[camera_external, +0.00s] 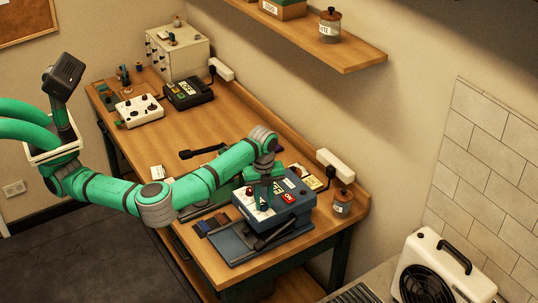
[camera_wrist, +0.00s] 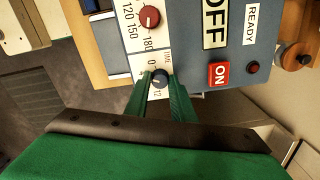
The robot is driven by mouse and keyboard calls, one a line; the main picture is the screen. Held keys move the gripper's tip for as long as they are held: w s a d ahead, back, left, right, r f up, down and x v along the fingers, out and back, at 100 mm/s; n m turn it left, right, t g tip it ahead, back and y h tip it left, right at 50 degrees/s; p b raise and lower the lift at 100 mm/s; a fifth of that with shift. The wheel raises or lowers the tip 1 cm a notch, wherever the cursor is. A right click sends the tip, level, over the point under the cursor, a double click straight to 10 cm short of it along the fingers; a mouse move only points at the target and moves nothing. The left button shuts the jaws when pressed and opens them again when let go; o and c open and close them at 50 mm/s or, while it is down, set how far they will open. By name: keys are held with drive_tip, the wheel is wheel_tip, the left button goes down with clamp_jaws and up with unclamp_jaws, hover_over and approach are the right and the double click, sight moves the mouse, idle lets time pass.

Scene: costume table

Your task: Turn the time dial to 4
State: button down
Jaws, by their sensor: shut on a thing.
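The time dial (camera_wrist: 160,76) is a small dark knob on a white panel marked TIME, with a 0 at its upper left and a 12 below it. It sits on the face of a blue press machine (camera_wrist: 202,52). My gripper (camera_wrist: 160,85) has its green fingers on both sides of the dial, shut on it. The dial's pointer is too small to read surely. In the external view the machine (camera_external: 297,208) stands at the table's near end, with my gripper (camera_external: 263,205) down on its top. The dial is hidden there by my gripper.
A red dial (camera_wrist: 149,17) with 120, 150 and 180 marks sits beside the time dial. A red ON button (camera_wrist: 219,73) and a jar (camera_wrist: 292,57) are to the right. A white control box (camera_external: 139,110) and a dark device (camera_external: 188,93) stand farther along the table.

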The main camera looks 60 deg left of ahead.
sight(264, 203)
drive_tip(key=c, duration=1.5)
unclamp_jaws()
wheel_tip(264, 203, up, 11)
drive_tip(key=shift+f, duration=0.1)
